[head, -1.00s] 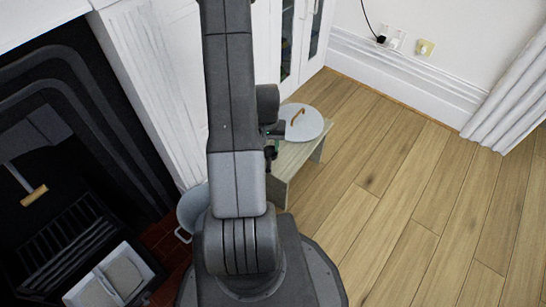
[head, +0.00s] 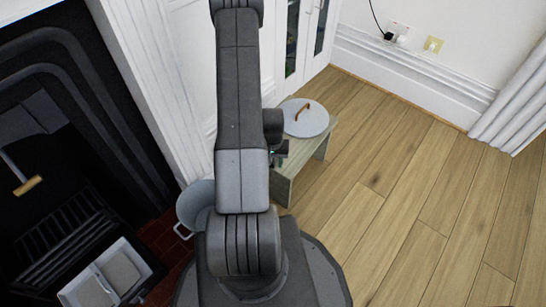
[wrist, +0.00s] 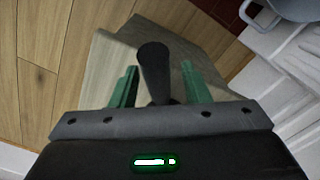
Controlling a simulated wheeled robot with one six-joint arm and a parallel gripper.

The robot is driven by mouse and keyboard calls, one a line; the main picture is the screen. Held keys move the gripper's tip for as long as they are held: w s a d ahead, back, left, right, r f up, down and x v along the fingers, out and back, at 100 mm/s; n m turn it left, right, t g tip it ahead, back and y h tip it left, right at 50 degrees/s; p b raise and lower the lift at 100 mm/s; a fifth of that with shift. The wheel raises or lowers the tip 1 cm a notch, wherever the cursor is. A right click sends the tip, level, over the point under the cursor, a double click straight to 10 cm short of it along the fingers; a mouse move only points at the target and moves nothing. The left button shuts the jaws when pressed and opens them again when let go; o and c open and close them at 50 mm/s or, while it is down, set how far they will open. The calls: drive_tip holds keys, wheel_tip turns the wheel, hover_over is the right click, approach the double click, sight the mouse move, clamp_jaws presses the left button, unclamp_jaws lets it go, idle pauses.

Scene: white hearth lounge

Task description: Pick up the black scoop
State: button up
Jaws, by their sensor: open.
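In the wrist view, the black scoop (wrist: 154,66) shows as a dark round handle end with a shaft leading down toward my gripper (wrist: 160,80). The two green fingers are apart, one on each side of the handle, and look clear of it. The rest of the scoop is hidden by the handle end and the gripper body. The pale wooden bench (wrist: 107,58) lies below. In the head view, my arm covers most of the gripper and I cannot make out the scoop.
A pale round lid (head: 303,124) with a brown handle lies on the bench's far end. A grey pot (head: 194,203) stands left of my arm, by the white fireplace surround (head: 165,85). A bin-like box (head: 106,279) sits at lower left. Wooden floor at right is clear.

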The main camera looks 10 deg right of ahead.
drive_tip(key=shift+r, duration=0.1)
clamp_jaws()
